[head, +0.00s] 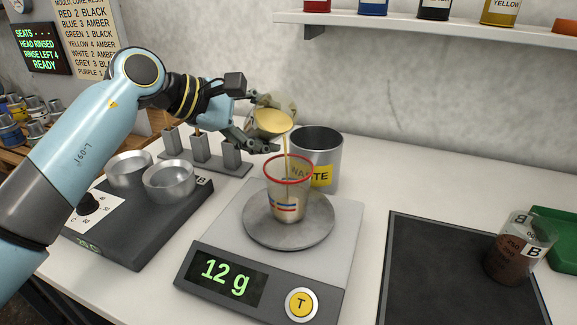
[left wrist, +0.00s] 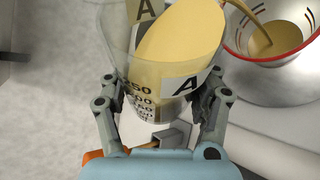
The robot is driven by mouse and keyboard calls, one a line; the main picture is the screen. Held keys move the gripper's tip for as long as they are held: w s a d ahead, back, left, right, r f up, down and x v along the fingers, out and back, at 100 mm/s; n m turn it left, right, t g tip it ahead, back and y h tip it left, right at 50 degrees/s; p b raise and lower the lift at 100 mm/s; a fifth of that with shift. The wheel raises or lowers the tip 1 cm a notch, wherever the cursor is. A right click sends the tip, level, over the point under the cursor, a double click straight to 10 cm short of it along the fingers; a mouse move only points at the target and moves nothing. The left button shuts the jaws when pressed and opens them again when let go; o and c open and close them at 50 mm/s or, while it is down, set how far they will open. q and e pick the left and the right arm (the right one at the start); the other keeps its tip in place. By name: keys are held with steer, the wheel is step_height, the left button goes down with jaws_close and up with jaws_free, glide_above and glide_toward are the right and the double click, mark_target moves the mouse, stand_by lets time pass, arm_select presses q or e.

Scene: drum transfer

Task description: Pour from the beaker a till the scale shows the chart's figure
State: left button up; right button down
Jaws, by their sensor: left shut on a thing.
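My left gripper (left wrist: 160,110) is shut on the beaker A (left wrist: 178,45), which holds amber liquid and is tilted. In the head view the beaker A (head: 274,122) is above a cup with a red rim (head: 288,180). A thin stream runs from its lip into the cup. The cup stands upright on the round pan of the scale (head: 332,258). In the left wrist view liquid shows inside the cup (left wrist: 275,40). The scale display (head: 226,275) reads 12 g. A chart (head: 84,38) on the wall lists colours with numbers, partly cut off. My right gripper is out of view.
A steel waste can (head: 325,150) stands right behind the cup. Beaker B (head: 518,250) with dark brown liquid stands on a dark mat (head: 420,255) at right. Two metal bowls (head: 169,181) sit on a hotplate (head: 120,230) at left. A shelf (head: 440,22) with tins hangs above.

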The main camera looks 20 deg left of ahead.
arm_select(q)
steer(key=shift+f+b, duration=0.3)
stand_by(0.4)
steer(key=shift+r+m+t, duration=0.3)
steer(key=shift+m, duration=0.1)
stand_by(0.6)
steer(key=shift+w+r+m+t+y, duration=0.1)
steer(key=shift+r+m+t+y, duration=0.4)
steer(key=shift+r, duration=0.05)
stand_by(1.8)
steer(key=shift+a+f, duration=0.1)
